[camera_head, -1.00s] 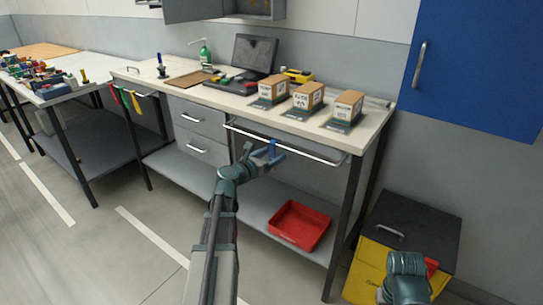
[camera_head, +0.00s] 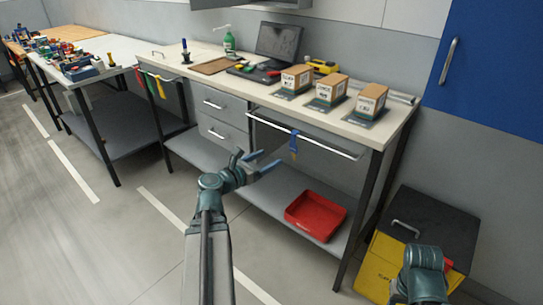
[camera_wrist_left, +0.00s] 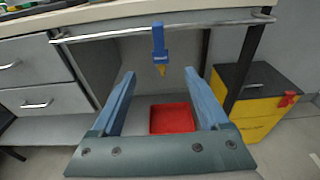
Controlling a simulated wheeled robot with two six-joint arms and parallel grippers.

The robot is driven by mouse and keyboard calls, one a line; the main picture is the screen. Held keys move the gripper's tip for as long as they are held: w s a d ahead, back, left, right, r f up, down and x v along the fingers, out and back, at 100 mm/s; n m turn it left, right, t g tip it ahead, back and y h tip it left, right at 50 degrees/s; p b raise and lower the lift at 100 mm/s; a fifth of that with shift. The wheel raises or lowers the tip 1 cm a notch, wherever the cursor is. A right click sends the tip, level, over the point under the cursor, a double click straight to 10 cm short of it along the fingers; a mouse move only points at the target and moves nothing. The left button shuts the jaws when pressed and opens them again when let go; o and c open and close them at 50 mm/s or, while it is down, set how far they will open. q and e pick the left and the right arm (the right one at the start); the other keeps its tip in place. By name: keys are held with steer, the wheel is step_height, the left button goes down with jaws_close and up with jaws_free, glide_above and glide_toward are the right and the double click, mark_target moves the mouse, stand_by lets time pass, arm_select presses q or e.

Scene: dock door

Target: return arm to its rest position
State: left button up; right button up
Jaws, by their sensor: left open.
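My left gripper (camera_head: 270,158) is open and empty, held in front of the workbench, left of and below the blue hanging item. Its two blue fingers (camera_wrist_left: 118,100) are spread wide in the left wrist view, with nothing between them. A blue item with a yellowish lower end (camera_head: 294,142) hangs from the bench's front rail. It also shows in the left wrist view (camera_wrist_left: 158,42), beyond the fingertips and apart from them. Part of my right arm (camera_head: 424,272) shows at the lower right; its gripper is out of view.
A yellow cabinet with a dark top (camera_head: 430,225) stands to the right. The floor at the left front is clear.

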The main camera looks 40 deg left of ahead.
stand_by(0.3)
arm_select(q)
steer(key=d+f+m+g+h, duration=0.3)
steer(key=d+f+m+g, duration=0.25)
steer(key=d+m, duration=0.65)
steer(key=d+f+m+g+h, duration=0.2)
steer(key=d+f+m+g, duration=0.4)
steer(key=d, duration=0.9)
steer(key=s+d+f+m+g+y, duration=0.6)
steer(key=s+d+m, duration=0.6)
steer(key=m, duration=0.8)
step_height(320, 180, up, 16)
steer(key=y+p, duration=0.1)
steer(key=p, duration=1.6)
steer(key=shift+s+a+m+t+y, duration=0.3)
steer(key=shift+s+a+m+t, duration=0.05)
steer(key=shift+s+m+t, duration=0.1)
